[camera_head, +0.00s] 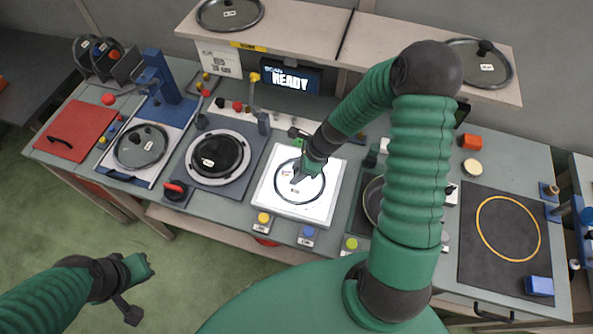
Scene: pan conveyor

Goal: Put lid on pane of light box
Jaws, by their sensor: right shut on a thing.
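The light box (274,207) is a white square panel with a bright pane, in the middle of the bench. A round see-through lid with a dark rim (318,197) shows over the pane, within its edges. I cannot tell whether the lid rests on the pane or is just above it. My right gripper (298,178) comes down from the upper right and is shut on the lid near its middle; its fingers hide the knob. My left gripper (138,290) is low at the left, over the floor, away from the bench; its fingers are unclear.
Other lids lie on the shelf, at its left (230,13) and right (480,62). A black pan (220,154) sits left of the light box, and another pan (374,199) at its right is partly behind my arm. Yellow (263,218) and blue (308,232) buttons stand in front.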

